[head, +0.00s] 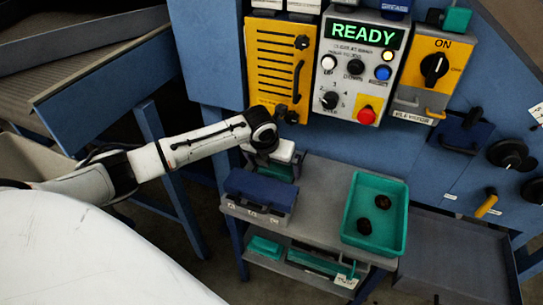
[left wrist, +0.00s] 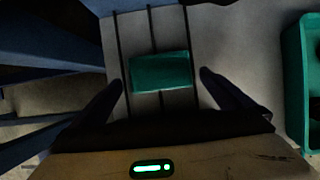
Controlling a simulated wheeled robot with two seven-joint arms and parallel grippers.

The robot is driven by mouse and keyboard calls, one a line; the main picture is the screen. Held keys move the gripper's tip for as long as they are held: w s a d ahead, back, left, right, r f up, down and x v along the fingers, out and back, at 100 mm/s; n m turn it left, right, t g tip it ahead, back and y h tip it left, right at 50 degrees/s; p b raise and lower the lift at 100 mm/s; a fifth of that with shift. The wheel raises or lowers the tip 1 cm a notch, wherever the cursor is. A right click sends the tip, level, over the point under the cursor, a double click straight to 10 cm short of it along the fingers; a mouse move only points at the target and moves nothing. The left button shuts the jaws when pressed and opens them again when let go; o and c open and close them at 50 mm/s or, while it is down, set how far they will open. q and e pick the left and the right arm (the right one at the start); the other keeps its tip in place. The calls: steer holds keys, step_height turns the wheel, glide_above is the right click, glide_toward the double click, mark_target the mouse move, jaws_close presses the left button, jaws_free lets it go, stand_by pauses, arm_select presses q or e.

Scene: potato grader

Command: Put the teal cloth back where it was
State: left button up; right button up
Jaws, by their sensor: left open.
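A small teal cloth (left wrist: 160,72), folded into a block, lies on a grey surface with dark lines in the left wrist view. My left gripper (left wrist: 163,80) is open, one finger at each side of the cloth, with visible gaps between. In the head view my left gripper (head: 283,160) points down over the back left of the grey cart, behind the blue toolbox. A bit of teal (head: 283,173) shows just under it, mostly hidden by the gripper and toolbox. My right gripper is not in view.
The blue-lidded toolbox (head: 260,190) stands close in front of the gripper. A teal tray (head: 398,230) with dark round pieces sits at the cart's right. The cart top (head: 315,200) is clear between them. The control panel (head: 352,70) and yellow vented panel (head: 280,65) rise behind.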

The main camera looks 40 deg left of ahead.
arm_select(q)
steer(key=a+p+v, duration=0.1)
steer(key=v, duration=0.9)
steer(key=shift+d+p, duration=0.35)
steer(key=shift+d, duration=0.15)
stand_by(0.7)
